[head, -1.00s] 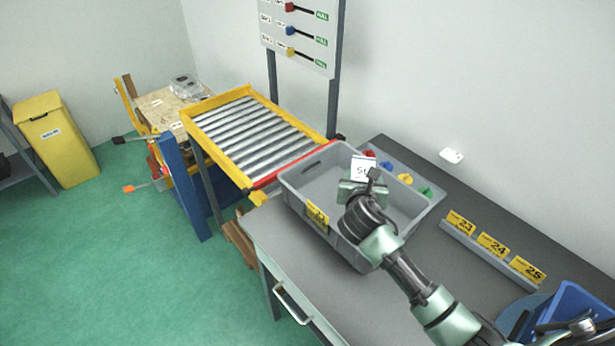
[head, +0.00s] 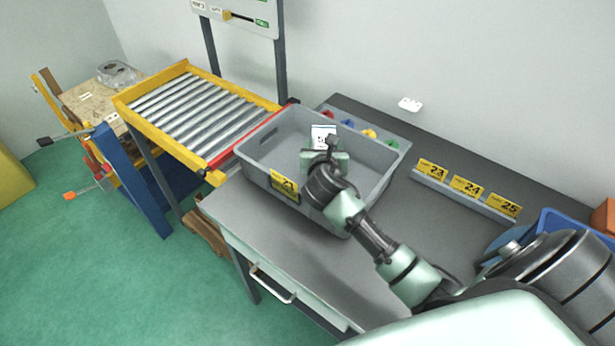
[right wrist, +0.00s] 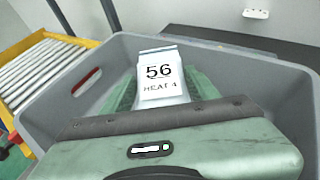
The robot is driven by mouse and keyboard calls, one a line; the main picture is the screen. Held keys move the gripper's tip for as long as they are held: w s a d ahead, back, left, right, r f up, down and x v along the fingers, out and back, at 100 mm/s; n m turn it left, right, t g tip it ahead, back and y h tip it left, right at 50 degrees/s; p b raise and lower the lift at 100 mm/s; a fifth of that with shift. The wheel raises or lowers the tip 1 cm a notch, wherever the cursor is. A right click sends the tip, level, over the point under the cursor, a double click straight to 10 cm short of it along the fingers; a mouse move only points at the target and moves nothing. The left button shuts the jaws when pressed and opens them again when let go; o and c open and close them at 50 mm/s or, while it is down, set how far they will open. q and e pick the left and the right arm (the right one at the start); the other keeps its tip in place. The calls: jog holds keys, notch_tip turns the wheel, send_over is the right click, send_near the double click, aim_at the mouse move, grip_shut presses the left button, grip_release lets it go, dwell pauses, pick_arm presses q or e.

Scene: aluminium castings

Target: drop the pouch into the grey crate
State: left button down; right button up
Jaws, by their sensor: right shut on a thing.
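The grey crate (head: 262,181) stands on the dark table, with a yellow number label on its near wall. Its walls (right wrist: 240,60) surround my gripper in the right wrist view. The pouch (head: 322,134) is white; in the right wrist view the pouch (right wrist: 160,78) shows "56" and smaller lettering. My right gripper (head: 324,150) is shut on the pouch and holds it over the inside of the crate. In the right wrist view my right gripper (right wrist: 163,100) hides the pouch's lower part. I cannot tell whether the pouch touches the crate floor. My left gripper is not in view.
A roller conveyor (head: 200,110) with a yellow frame adjoins the crate's left side. Coloured knobs (head: 369,134) sit behind the crate. A rail with yellow number plates (head: 467,187) and a blue bin (head: 560,226) are to the right. The table front (head: 265,235) is clear.

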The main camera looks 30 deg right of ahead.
jog(key=shift+f, duration=0.15)
jog(key=o, duration=1.7)
jog(key=shift+s, duration=0.1)
jog(key=shift+s+a, duration=0.1)
jog(key=shift+s, duration=0.05)
jog(key=b+v, duration=0.1)
jog(key=v, duration=0.6)
jog(key=shift+s, duration=0.15)
